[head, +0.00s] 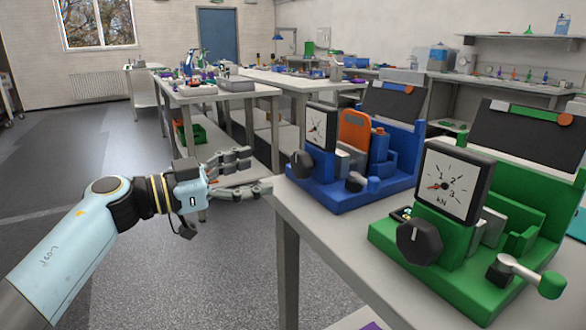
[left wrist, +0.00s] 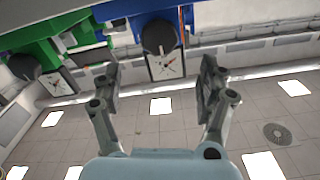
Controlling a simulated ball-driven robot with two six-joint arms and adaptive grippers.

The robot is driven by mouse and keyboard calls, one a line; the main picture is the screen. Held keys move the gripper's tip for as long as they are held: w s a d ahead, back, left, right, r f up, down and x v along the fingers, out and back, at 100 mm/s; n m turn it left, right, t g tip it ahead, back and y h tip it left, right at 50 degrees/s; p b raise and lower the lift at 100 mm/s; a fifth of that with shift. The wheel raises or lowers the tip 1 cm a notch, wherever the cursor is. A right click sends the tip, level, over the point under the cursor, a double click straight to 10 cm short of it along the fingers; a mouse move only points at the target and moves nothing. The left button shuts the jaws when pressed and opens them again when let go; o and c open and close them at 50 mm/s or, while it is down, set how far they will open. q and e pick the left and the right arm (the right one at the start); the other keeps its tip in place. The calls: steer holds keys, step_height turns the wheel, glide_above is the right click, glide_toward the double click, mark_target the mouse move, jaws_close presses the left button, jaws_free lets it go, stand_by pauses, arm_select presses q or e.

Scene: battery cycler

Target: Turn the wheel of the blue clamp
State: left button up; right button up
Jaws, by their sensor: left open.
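The blue clamp (head: 340,200) stands on the near table in the head view. Its black faceted wheel (head: 302,163) is on the front left, under a white dial gauge (head: 316,124). My left gripper (head: 256,170) is open and empty, left of the wheel, fingers pointing at it. A gap shows between fingertips and wheel. In the left wrist view the wheel (left wrist: 160,38) appears beyond and between the open fingers (left wrist: 158,76), near the gauge (left wrist: 167,67). My right gripper is not in view.
A green clamp (head: 470,245) with its own black wheel (head: 419,242), gauge and crank handle (head: 535,275) stands nearer on the same grey table (head: 350,240). Open floor (head: 220,250) lies left of the table. Another cluttered table (head: 262,88) stands behind.

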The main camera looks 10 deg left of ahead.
mark_target(297, 164)
arm_select(q)
steer(key=b+x, duration=0.1)
steer(key=x, duration=0.8)
steer(key=c, duration=1.2)
